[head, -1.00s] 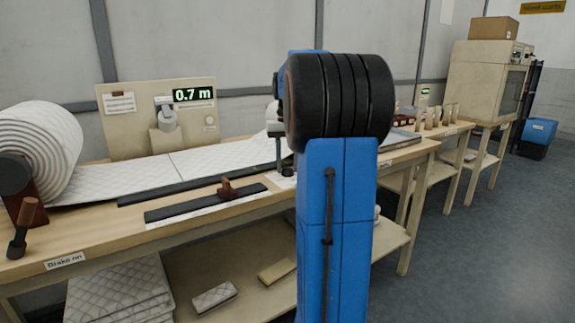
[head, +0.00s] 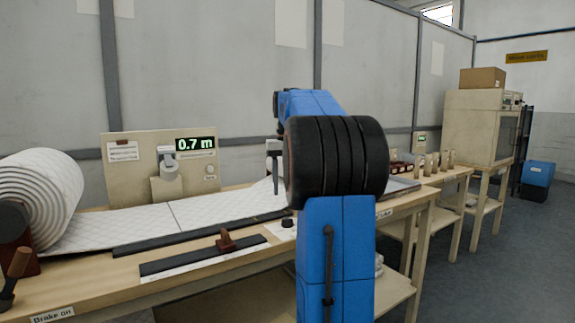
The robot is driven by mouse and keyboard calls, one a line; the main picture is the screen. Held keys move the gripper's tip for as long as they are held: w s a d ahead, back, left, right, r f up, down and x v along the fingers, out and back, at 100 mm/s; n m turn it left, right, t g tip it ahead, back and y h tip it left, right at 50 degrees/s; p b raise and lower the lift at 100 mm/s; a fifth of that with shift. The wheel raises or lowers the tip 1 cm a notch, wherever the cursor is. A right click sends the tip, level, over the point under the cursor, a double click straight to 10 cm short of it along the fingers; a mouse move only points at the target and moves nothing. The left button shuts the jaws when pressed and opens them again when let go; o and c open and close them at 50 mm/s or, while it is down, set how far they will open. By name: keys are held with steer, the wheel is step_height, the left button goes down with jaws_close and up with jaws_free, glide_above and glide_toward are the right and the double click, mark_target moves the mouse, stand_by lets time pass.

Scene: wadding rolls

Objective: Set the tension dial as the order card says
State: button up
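A small dark knob (head: 288,222), perhaps the tension dial, sits on a pale plate at the bench's front edge, close left of my arm; its setting is too small to read. A white card (head: 124,152) with a brown clip hangs on the beige panel (head: 135,178); it may be the order card, but its print is unreadable here. My gripper (head: 275,182) is partly hidden behind my arm's black joint. It hangs over the bench, above and slightly left of the knob. I cannot tell whether its fingers are open.
A quilted wadding roll (head: 45,195) stands at the left, its sheet (head: 120,228) running along the bench. A display (head: 195,144) reads 0.7 m. A brown-handled lever (head: 16,270) is at front left, by a "Brake on" label (head: 52,314). Grey floor (head: 500,260) is clear at right.

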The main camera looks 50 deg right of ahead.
step_height(320, 180, up, 7)
steer(key=shift+r, duration=0.2)
stand_by(0.6)
